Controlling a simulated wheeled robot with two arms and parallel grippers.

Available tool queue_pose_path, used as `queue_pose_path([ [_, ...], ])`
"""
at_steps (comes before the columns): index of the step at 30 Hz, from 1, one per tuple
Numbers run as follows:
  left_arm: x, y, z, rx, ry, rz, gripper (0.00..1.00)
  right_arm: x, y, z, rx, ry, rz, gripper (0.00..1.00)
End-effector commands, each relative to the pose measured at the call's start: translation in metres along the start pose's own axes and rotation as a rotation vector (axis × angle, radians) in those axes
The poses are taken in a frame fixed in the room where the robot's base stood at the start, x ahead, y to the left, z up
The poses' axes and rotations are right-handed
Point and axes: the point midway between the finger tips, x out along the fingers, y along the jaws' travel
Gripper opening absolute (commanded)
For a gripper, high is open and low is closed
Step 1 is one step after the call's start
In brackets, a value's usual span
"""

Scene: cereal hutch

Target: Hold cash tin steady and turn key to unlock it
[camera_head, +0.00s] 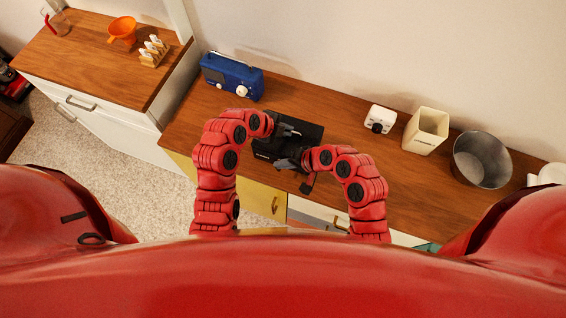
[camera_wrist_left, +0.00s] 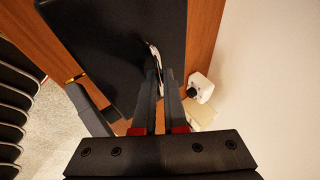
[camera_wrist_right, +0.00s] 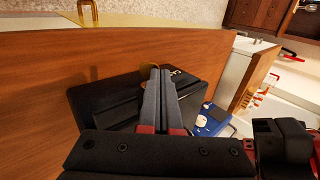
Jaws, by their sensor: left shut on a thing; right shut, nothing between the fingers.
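The black cash tin (camera_head: 313,134) sits on the wooden counter, below and right of the blue radio in the head view. My left gripper (camera_head: 294,131) is over its lid, shut on the metal carrying handle (camera_wrist_left: 154,54). My right gripper (camera_head: 281,163) is shut and empty at the tin's front side, its fingertips close to the tin (camera_wrist_right: 90,97) in the right wrist view. I cannot tell whether they touch it. A small brass-coloured piece (camera_wrist_left: 76,77) shows by the tin's edge in the left wrist view; I cannot tell if it is the key. No key is clearly visible.
The blue radio (camera_head: 231,76) stands behind the tin to the left. To the right stand a white timer-like box (camera_head: 380,119), a cream canister (camera_head: 426,131) and a metal bin (camera_head: 482,160). A brass drawer handle (camera_head: 275,205) is below the counter's front edge.

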Motion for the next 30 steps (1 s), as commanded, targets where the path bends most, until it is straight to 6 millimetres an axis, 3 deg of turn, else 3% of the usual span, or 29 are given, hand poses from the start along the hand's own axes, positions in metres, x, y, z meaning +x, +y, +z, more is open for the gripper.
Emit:
queue_pose_path([
  [30,0.0,0.0,0.0,0.001,0.001,0.0,0.0,0.016,-0.017,0.0,0.0,-0.001,-0.001,0.0],
])
